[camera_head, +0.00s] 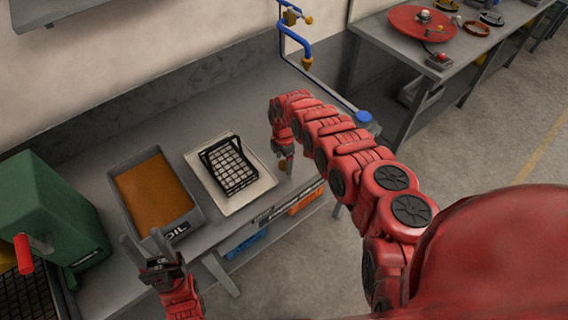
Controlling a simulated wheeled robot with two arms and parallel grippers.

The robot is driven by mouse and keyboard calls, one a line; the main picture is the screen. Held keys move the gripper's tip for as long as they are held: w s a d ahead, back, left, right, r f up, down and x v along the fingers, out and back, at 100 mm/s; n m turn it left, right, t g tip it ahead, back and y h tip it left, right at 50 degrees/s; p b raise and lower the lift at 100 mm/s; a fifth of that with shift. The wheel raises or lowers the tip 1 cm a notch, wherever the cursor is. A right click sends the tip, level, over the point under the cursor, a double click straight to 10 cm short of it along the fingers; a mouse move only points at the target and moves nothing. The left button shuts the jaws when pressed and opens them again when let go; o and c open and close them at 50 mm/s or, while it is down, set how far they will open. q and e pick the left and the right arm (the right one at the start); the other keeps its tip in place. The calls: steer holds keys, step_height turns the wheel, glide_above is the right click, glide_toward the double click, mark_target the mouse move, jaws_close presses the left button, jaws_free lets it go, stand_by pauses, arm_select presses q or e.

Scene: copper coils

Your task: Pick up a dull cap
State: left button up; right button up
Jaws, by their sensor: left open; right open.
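I cannot make out a dull cap for certain in the head view. A small copper-coloured thing (283,164) shows at the tips of my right gripper (287,162), which points down beside the white tray; whether they touch is unclear. My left gripper (146,245) is open and empty, fingers up, in front of the oil tray (196,219). That grey tray holds brown liquid. A black mesh basket (231,167) sits on the white tray (262,188), right of the oil tray.
A green machine (55,215) with a red handle stands at left. Blue pipe (297,38) with brass fittings rises behind the bench. A second table (385,38) at upper right bears a red disc (405,28) and small parts. Floor (500,130) is open at right.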

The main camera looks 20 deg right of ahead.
jaws_close()
stand_by(0.5)
